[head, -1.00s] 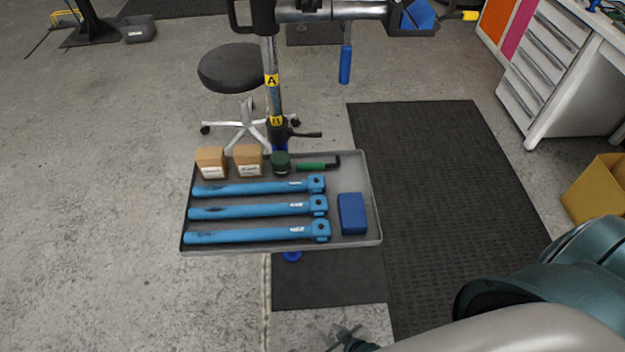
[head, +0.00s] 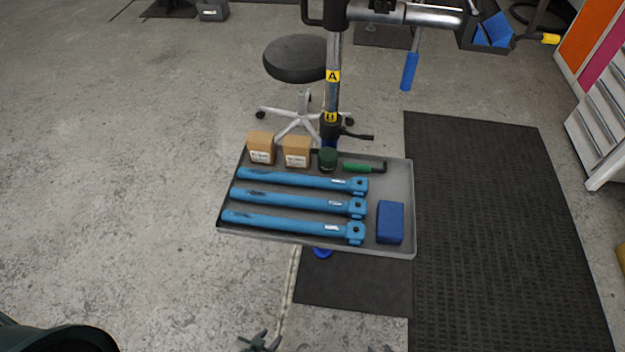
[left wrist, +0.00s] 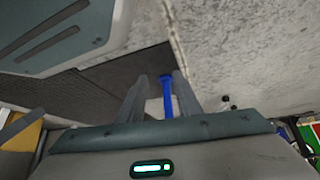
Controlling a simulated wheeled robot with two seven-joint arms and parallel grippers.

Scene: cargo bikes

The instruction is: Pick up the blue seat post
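Three blue seat posts, a back one (head: 290,180), a middle one (head: 290,201) and a front one (head: 285,222), lie side by side across a grey tray (head: 400,170), clamp heads to the right. My left gripper (head: 260,343) shows at the bottom edge of the head view, below and in front of the tray, apart from the posts. In the left wrist view its fingers (left wrist: 158,97) are spread and empty. A blue upright part (left wrist: 167,98) shows beyond them; I cannot tell what it is. Only a faint tip of what may be my right gripper (head: 386,349) shows at the bottom edge.
The tray also holds two small cardboard boxes (head: 261,149) (head: 296,152), a dark green jar (head: 327,158), a green-handled tool (head: 362,167) and a blue block (head: 390,222). A repair stand post (head: 333,95) and stool (head: 295,59) stand behind. A black mat (head: 490,220) lies right.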

